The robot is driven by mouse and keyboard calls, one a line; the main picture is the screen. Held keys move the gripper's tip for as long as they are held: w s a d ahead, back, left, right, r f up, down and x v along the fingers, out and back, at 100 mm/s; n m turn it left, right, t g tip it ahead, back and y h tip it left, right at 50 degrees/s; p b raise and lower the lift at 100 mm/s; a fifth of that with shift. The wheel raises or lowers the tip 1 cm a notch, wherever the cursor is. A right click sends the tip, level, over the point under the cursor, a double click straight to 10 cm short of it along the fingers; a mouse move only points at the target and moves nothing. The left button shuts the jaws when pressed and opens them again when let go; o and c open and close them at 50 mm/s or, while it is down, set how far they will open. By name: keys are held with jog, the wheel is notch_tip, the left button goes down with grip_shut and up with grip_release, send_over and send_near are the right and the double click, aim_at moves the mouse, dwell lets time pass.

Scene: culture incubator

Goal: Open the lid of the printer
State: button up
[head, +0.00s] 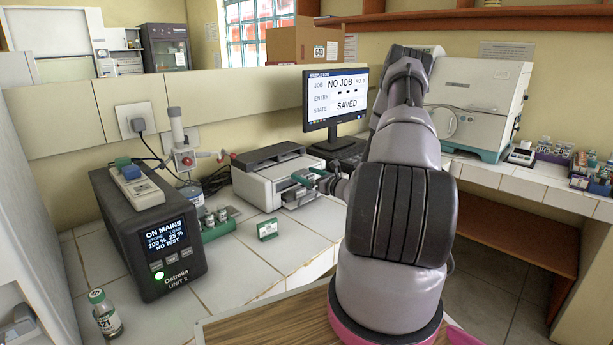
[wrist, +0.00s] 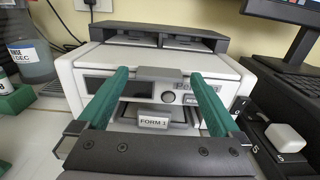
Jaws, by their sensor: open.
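The white and dark grey printer (head: 258,183) stands on the tiled bench left of the monitor. In the wrist view its front (wrist: 85,70) faces me, with a dark display, a round button and a tray marked FORM 1. The printer's lid (wrist: 150,54) looks shut. A grey tab (wrist: 158,73) sits at the middle of its front edge. My gripper (head: 308,178) is at the printer's front. In the wrist view my gripper (wrist: 158,76) is open, with one green finger on each side of the tab. I cannot tell whether the fingers touch it.
A monitor (head: 335,98) stands right of the printer, and a black power unit (head: 150,235) stands to the left. A green vial rack (head: 218,225) and a small green card (head: 267,229) are in front of the printer. A white block (wrist: 287,137) lies at right in the wrist view.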

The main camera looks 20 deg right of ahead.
grip_shut()
jog(key=shift+r, duration=0.15)
